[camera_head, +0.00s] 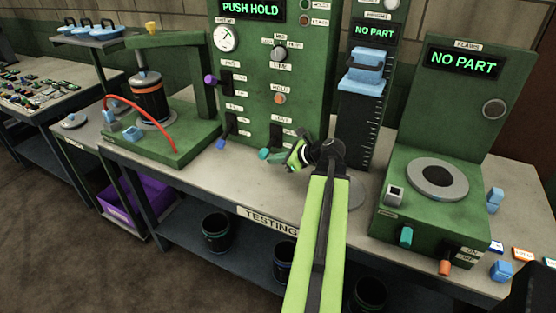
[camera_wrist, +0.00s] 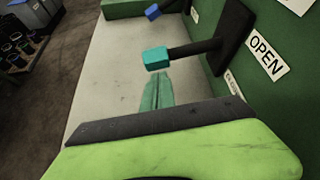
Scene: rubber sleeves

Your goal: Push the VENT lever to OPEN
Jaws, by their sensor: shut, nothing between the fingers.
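The lever with a teal knob (camera_wrist: 156,58) sticks out on a dark arm from the green panel in the wrist view. In the head view its teal knob (camera_head: 264,154) shows low on the panel, just left of my gripper (camera_head: 297,156). A white OPEN label (camera_wrist: 267,56) is on the panel beside the lever's dark mount. A VENT label cannot be read. The closed fingers (camera_wrist: 157,92) of my gripper are empty and point at the knob. They appear close to it; whether they touch it I cannot tell.
A blue-tipped lever (camera_head: 221,143) is left of the teal one, with a purple-tipped lever (camera_head: 211,80) above. The green panel (camera_head: 255,105) stands behind my gripper. A green press stand (camera_head: 180,150) is left, a gauge with a blue block (camera_head: 367,62) right.

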